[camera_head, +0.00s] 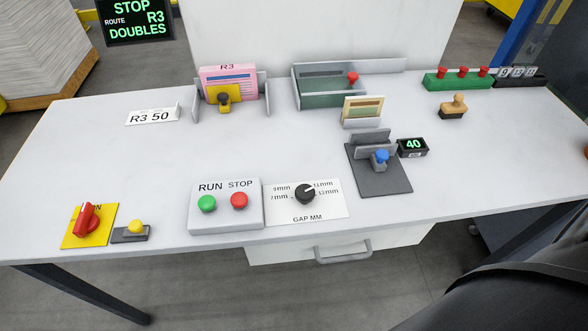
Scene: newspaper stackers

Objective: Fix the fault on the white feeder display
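A black display (136,18) at the top left reads STOP, ROUTE R3, DOUBLES in green. A white plate (330,204) marked GAP MM carries a black knob (305,194). Its white mark appears to point up and right, near the 11mm label. A white RUN/STOP box (226,218) has a green button (207,203) and a red button (239,200). A pink stack (240,75) marked R3 stands in a grey holder behind a yellow piece (224,98) with a dark knob. A white card (152,115) reads R3 50. Neither gripper is in view.
A red switch (88,218) sits on a yellow plate, beside a yellow button (136,226). A grey stand (378,168) with a blue knob is by a small display (412,147) reading 40. A green tray (330,88), stamp (453,107) and green button bar (458,80) are behind. The table's left middle is clear.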

